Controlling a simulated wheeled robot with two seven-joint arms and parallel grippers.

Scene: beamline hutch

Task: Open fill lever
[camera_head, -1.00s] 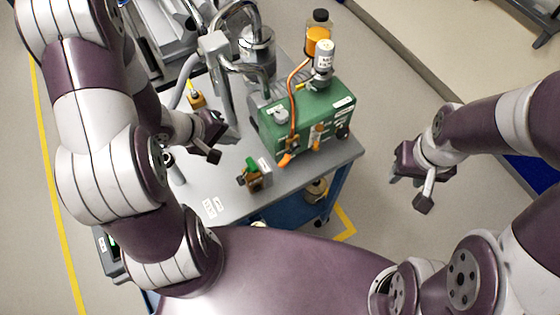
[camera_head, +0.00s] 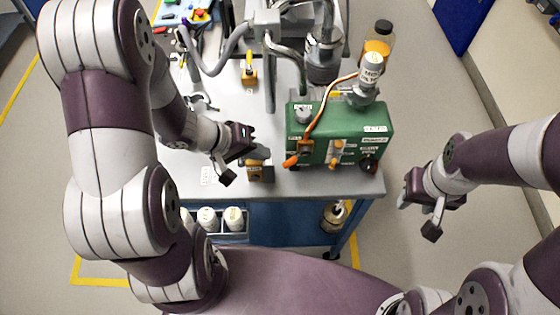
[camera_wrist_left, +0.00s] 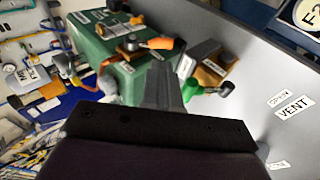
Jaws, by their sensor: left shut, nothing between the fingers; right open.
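The green box (camera_head: 345,130) stands on the grey cart top with an orange-handled lever (camera_head: 291,161) at its front left and a second orange handle (camera_head: 335,163) beside it. In the left wrist view the orange lever handle (camera_wrist_left: 160,43) points right. A brass-coloured valve block (camera_head: 262,172) stands left of the box; its dark and green handle (camera_wrist_left: 222,89) shows in the wrist view. I cannot read which lever is labelled fill. My left gripper (camera_head: 240,150) is shut and empty, above and beside the valve block. My right gripper (camera_head: 418,212) is open and empty, right of the cart.
An amber bottle (camera_head: 378,45) and a small white-labelled cylinder (camera_head: 371,68) rise above the green box. A grey post (camera_head: 269,75) and a metal vessel (camera_head: 323,55) stand behind. A yellow-handled valve (camera_head: 249,70) is farther back. White bottles (camera_head: 208,218) sit on a lower shelf.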

